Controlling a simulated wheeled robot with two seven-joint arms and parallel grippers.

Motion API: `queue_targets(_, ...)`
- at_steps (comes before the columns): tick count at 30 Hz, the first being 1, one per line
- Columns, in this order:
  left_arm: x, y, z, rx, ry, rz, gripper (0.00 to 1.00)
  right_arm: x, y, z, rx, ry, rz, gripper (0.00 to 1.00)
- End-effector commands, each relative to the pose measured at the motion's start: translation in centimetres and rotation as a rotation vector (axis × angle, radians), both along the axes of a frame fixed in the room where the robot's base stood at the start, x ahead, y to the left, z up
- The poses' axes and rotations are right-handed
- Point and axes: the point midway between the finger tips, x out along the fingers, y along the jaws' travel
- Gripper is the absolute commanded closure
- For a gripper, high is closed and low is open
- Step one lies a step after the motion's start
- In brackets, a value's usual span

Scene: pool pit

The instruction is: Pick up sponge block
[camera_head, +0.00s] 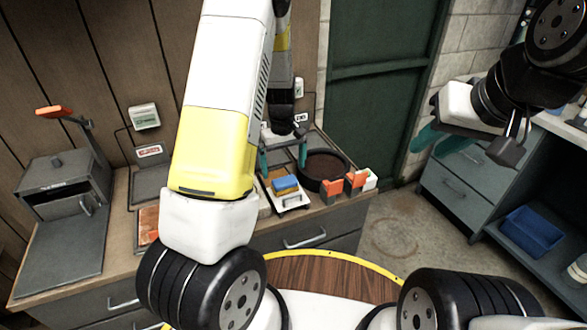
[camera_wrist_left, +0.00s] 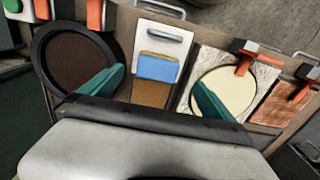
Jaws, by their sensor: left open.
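The sponge block (camera_head: 285,183) is small, with a blue layer and a yellow-brown layer. It sits on a white plate with a handle (camera_head: 294,201) on the counter. The sponge block also shows in the left wrist view (camera_wrist_left: 158,68), between the teal fingers and beyond their tips. My left gripper (camera_head: 283,158) is open and empty, above and behind the block, apart from it. Its spread fingers also show in the left wrist view (camera_wrist_left: 159,78). My right gripper (camera_head: 495,140) is raised at the upper right, its teal fingers wide apart, far from the block.
A round dark pan (camera_head: 325,168) stands right of the block, with orange-and-dark clamps (camera_head: 343,185) in front. In the left wrist view, a round cream disc (camera_wrist_left: 228,92) lies on the block's other side. A grey box (camera_head: 62,185) stands at left. A blue bin (camera_head: 532,230) sits on a right-hand shelf.

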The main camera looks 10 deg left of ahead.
Motion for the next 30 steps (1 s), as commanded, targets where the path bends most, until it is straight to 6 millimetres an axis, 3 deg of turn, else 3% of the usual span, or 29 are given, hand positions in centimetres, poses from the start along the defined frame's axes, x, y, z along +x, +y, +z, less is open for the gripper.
queue_targets(18,0.6,-0.1,-7.6,0.005,0.006,0.004,0.0,0.0,0.0,0.0,0.0,0.0,0.0,0.69)
queue_targets(27,0.7,-0.1,-8.1,0.005,0.003,0.004,0.0,0.0,0.0,0.0,0.0,0.0,0.0,0.69)
queue_targets(28,0.7,-0.1,-8.1,0.005,0.003,0.003,0.02,0.0,0.0,0.0,0.0,0.0,0.0,0.69)
queue_targets(30,0.7,-0.1,-8.1,0.005,0.003,0.003,0.16,0.0,0.0,0.0,0.0,0.0,0.0,0.69)
